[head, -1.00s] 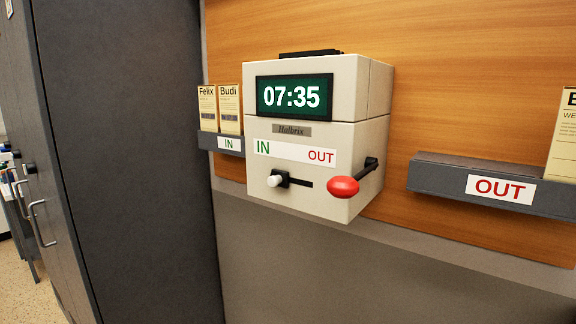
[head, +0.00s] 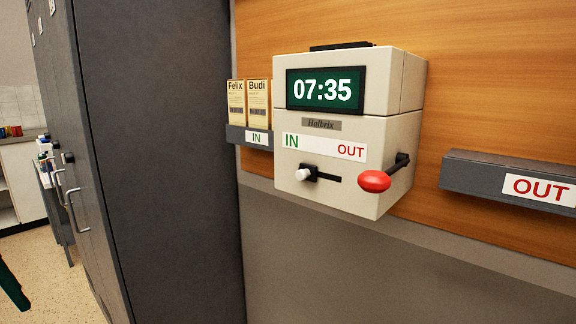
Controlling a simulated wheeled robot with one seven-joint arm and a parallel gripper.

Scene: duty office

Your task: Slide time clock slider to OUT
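The cream time clock (head: 347,135) is mounted on the wood-panelled wall and shows 07:35. Its white label (head: 324,149) reads IN in green at the left and OUT in red at the right. Below the label is a black horizontal slot (head: 329,178). The slider (head: 304,174), a white knob on a black block, sits at the slot's left end, under IN. A lever with a red knob (head: 374,181) sticks out at the clock's lower right, beyond the slot's right end. My gripper is not in view.
A grey IN rack (head: 234,136) with two cards is left of the clock. A grey OUT rack (head: 470,174) is to its right. A tall dark cabinet (head: 160,150) stands at the left. The grey wall below the clock is clear.

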